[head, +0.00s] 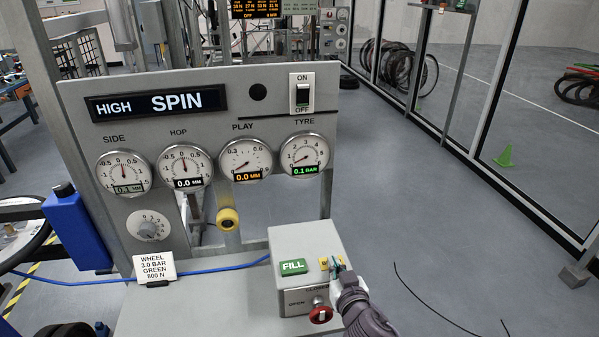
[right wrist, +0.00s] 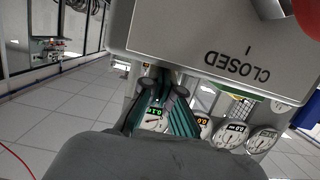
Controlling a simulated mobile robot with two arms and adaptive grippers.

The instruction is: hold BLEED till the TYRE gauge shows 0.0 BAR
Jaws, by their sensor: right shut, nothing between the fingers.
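The TYRE gauge (head: 304,153) is at the right end of the panel's gauge row, and its green digits read 0.1 BAR. A grey control box (head: 290,243) stands below the panel, with a green FILL button (head: 293,267) on top. A yellow button (head: 324,263) beside FILL is partly covered by my right gripper (head: 336,267), so its label cannot be read. My right gripper is shut and empty, its tips at the yellow button; the exact contact is hidden. In the right wrist view its fingers (right wrist: 168,92) reach to the box. My left gripper is not in view.
A red knob (head: 320,314) is on the box front, near an OPEN marking. A yellow knob (head: 228,219) sticks out below the PLAY gauge. A blue hose (head: 75,283) runs to the box. A card (head: 154,269) stands at left. The floor at right is mostly clear.

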